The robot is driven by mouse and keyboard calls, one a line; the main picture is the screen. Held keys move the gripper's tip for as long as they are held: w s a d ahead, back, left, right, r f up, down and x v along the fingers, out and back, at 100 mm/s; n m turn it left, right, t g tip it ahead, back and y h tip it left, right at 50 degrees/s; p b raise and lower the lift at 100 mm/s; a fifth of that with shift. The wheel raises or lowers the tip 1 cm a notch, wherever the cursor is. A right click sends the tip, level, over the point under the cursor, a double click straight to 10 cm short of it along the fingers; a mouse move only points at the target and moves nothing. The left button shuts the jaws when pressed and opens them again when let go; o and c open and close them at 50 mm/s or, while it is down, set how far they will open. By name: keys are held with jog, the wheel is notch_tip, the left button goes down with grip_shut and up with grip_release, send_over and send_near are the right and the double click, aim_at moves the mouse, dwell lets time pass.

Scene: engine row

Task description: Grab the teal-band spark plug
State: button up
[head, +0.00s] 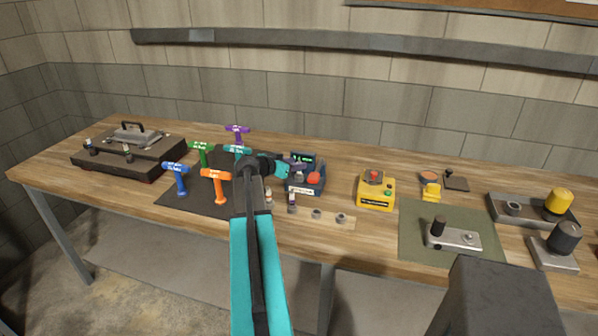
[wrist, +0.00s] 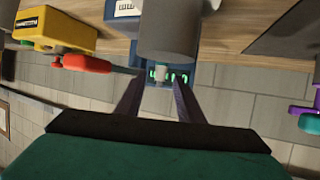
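Two small spark plugs, a left one (head: 268,198) and a right one (head: 291,201), stand upright on a pale strip at the front of the bench. Their band colours are too small to tell, so I cannot say which is the teal-band one. My gripper (head: 298,165) is above and behind them, near the blue device. In the wrist view, the fingers of my gripper (wrist: 158,88) stand apart, with background showing between them. A grey cylinder (wrist: 168,35) with a narrow end fills the space at the fingertips. I cannot tell what it is or whether the fingers touch it.
A blue device with a green display (head: 303,160) and a yellow box (head: 375,192) stand nearby. Orange (head: 216,185), blue (head: 178,178) and other T-handled tools stand on a dark mat to the left. A green mat (head: 415,240) with a metal part lies right.

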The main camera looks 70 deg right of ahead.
grip_shut()
jog(key=shift+r, duration=0.25)
jog(key=a+r+b, duration=0.2)
jog(key=a+b, duration=0.1)
jog(key=a, duration=0.5)
jog(key=s+a+r+b, duration=0.1)
jog(key=a+r+b, duration=0.1)
jog(key=a, duration=0.6)
jog(key=shift+r+b, duration=0.3)
jog(key=shift+b, duration=0.55)
jog(key=shift+s, duration=0.1)
